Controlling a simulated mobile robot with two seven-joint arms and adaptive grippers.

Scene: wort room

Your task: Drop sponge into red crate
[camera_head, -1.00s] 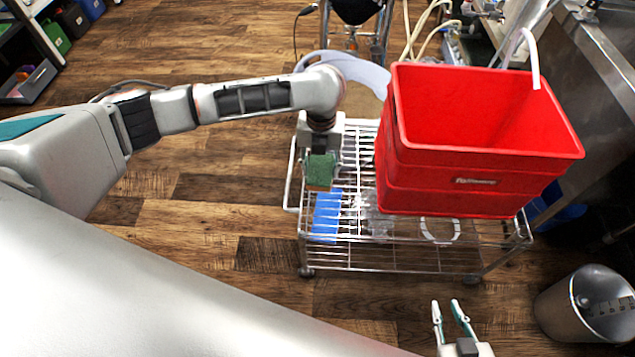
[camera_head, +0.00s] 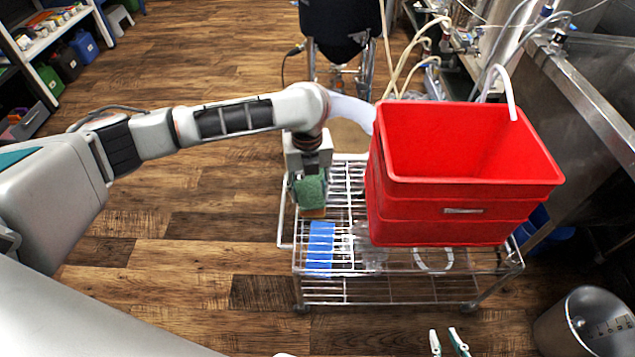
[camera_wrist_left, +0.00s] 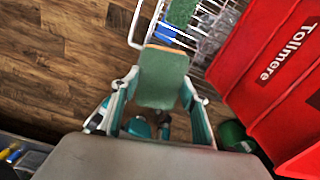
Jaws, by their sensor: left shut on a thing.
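The green sponge (camera_head: 311,193) with an orange-brown edge is held in my left gripper (camera_head: 309,180). In the left wrist view the sponge (camera_wrist_left: 163,78) sits between the two fingers of my left gripper (camera_wrist_left: 156,100), which is shut on it. The red crate (camera_head: 466,187) stands on the wire cart to the right of the sponge. Its open top faces up, and the inside that shows is empty. The sponge is outside the crate, apart from its left wall. The crate's lettered side (camera_wrist_left: 270,70) shows in the wrist view. My right gripper (camera_head: 448,343) is at the bottom edge, fingers apart and empty.
The wire cart (camera_head: 400,284) carries a blue item (camera_head: 320,245) below the sponge and clear items beside the crate. A white hose (camera_head: 505,88) arches at the crate's back right rim. A metal bin (camera_head: 590,325) stands lower right. The floor left of the cart is clear.

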